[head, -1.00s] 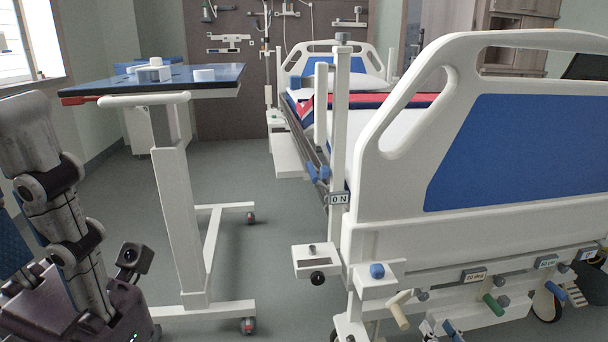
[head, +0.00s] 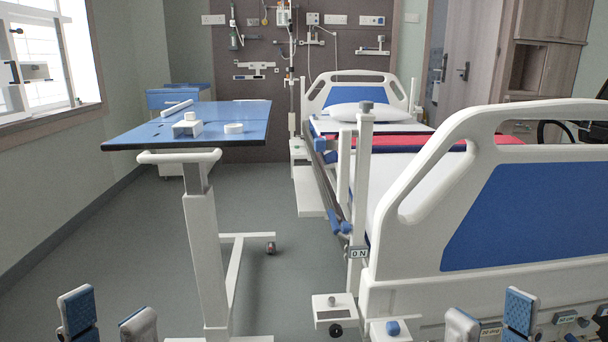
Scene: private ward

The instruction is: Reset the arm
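My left gripper (head: 108,318) shows at the bottom left of the head view. Its two fingers with blue pads stand upright and apart, with nothing between them. My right gripper (head: 491,318) shows at the bottom right in a similar pose, fingers apart and empty, in front of the bed's foot end. Only the finger ends are in view; both arms are hidden below the picture.
An overbed table (head: 240,112) with small white items stands ahead at left. A hospital bed (head: 540,215) with a blue-and-white footboard fills the right. A blue-topped cabinet (head: 180,97) stands behind the table. Grey floor (head: 110,240) is clear at left.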

